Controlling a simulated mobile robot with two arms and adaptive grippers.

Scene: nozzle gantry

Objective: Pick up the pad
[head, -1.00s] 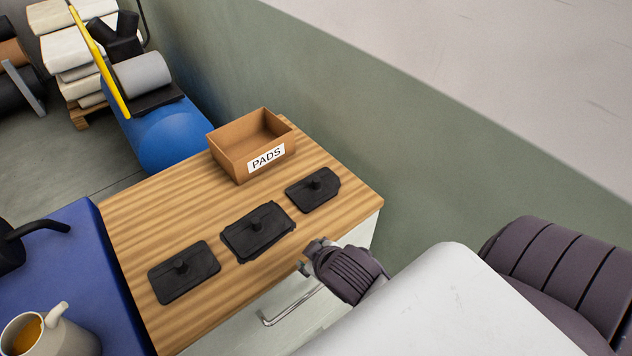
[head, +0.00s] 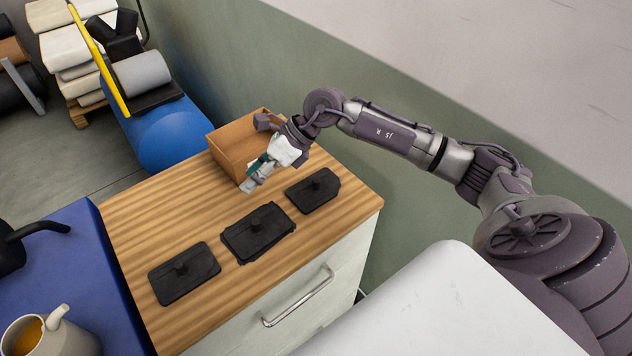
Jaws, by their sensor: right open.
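Three flat black pads with small knobs on top lie in a slanting row on the wooden cabinet top (head: 134,223): a near left pad (head: 200,278), a middle pad (head: 270,228) and a far right pad (head: 320,197). My right gripper (head: 256,155) is open, with its fingers spread over the front of the brown box, behind the middle and far right pads. It looks empty and apart from every pad. My left gripper is not in view.
The open brown box (head: 232,135) stands at the back of the cabinet top; my right gripper hides its label. A drawer handle (head: 298,297) is on the cabinet front. A blue surface with a jug (head: 52,335) is at left. A green wall (head: 420,170) is behind.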

